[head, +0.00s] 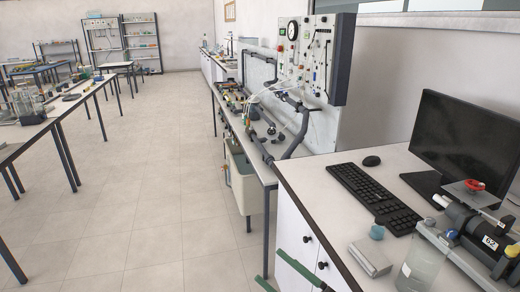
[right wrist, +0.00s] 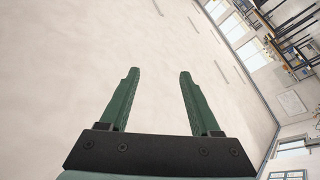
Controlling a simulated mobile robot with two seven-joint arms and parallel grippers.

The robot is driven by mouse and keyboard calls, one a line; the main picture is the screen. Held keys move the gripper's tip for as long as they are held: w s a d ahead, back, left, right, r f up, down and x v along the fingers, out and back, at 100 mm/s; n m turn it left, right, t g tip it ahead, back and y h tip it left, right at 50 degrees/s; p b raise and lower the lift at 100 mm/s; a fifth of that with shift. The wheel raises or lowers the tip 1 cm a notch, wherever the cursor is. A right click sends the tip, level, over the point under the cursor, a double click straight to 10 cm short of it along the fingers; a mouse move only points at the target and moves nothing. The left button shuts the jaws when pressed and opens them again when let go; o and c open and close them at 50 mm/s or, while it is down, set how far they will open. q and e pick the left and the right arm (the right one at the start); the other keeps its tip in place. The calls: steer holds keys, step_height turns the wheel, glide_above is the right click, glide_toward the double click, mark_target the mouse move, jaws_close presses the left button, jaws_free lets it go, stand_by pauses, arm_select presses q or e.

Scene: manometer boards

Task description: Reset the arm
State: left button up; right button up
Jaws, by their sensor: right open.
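My right gripper (head: 267,266) shows at the bottom edge of the head view, with two green fingers apart and nothing between them. It is in front of the white cabinet under the desk, over the floor side. In the right wrist view the right gripper (right wrist: 159,72) is open and empty, its fingers pointing towards a plain pale surface. Most of my right arm is hidden below the head view. My left gripper is in neither view.
A desk (head: 313,175) at the right holds a keyboard (head: 372,195), mouse (head: 371,161), monitor (head: 463,140) and a motor unit (head: 470,240). Behind it stands a pipe bench with a manometer board (head: 312,60). The tiled floor (head: 160,180) at centre left is clear. Tables (head: 60,108) stand further left.

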steer(key=d+f+m+t+h, duration=0.3)
steer(key=d+f+m+h, duration=0.2)
steer(key=f+m+h, duration=0.4)
steer(key=s+d+f+m+g+h, duration=0.3)
steer(key=s+f, duration=0.5)
steer(key=f, duration=0.3)
steer(key=s+d+f+m+g+h+b, duration=0.1)
steer(key=s+d+f+g, duration=0.3)
steer(key=s+f, duration=0.4)
step_height(320, 180, down, 4)
steer(key=shift+s+d+f+m+h, duration=0.2)
steer(key=shift+d+m+h, duration=0.45)
steer(key=shift+m+h, duration=0.25)
